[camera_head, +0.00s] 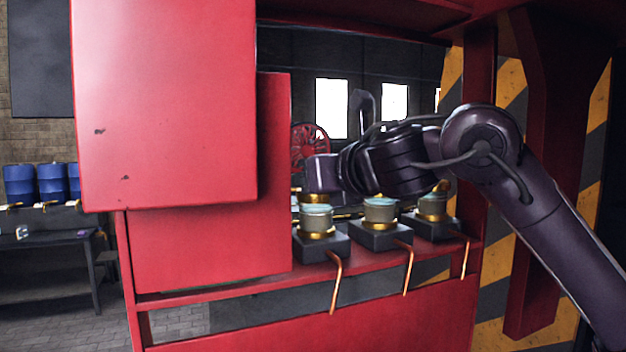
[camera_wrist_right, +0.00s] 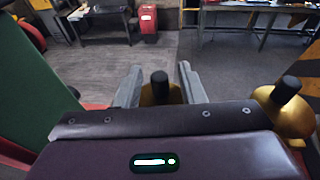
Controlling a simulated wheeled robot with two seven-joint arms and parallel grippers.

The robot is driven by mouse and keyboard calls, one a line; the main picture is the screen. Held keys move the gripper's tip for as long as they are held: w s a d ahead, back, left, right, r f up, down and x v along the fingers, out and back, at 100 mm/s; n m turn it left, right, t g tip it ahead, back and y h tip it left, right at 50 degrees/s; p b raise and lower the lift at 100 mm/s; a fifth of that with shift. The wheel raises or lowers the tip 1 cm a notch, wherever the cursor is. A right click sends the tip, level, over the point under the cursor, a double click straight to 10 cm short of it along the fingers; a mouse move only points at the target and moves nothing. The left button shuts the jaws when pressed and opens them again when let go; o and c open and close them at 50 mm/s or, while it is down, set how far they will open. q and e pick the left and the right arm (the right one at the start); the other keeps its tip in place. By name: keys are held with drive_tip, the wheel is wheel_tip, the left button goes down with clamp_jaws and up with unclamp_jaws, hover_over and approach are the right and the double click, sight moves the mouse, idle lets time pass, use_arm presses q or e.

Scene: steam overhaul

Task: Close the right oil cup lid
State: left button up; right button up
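Three oil cups with pale glass tops and brass collars stand in a row on dark blocks in the head view. The right oil cup (camera_head: 433,207) is beside the middle cup (camera_head: 380,212) and the left cup (camera_head: 317,220). A bit of brass, perhaps its lid (camera_head: 441,186), shows at the right cup's upper edge, partly behind my arm. In the right wrist view, my right gripper (camera_wrist_right: 160,82) has its fingers apart, with a black-knobbed brass lid (camera_wrist_right: 160,92) between or just beyond them. I cannot tell whether they touch, or which cup it belongs to. My left gripper is out of view.
A second black-knobbed brass piece (camera_wrist_right: 285,105) is at the right of the wrist view. Copper pipes (camera_head: 407,270) hang in front of the red shelf (camera_head: 375,262). A large red panel (camera_head: 165,105) blocks the left side, and a striped pillar (camera_head: 510,100) stands right.

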drive_tip(key=b+v, duration=0.3)
drive_tip(key=v, duration=0.4)
drive_tip(key=shift+s, duration=0.15)
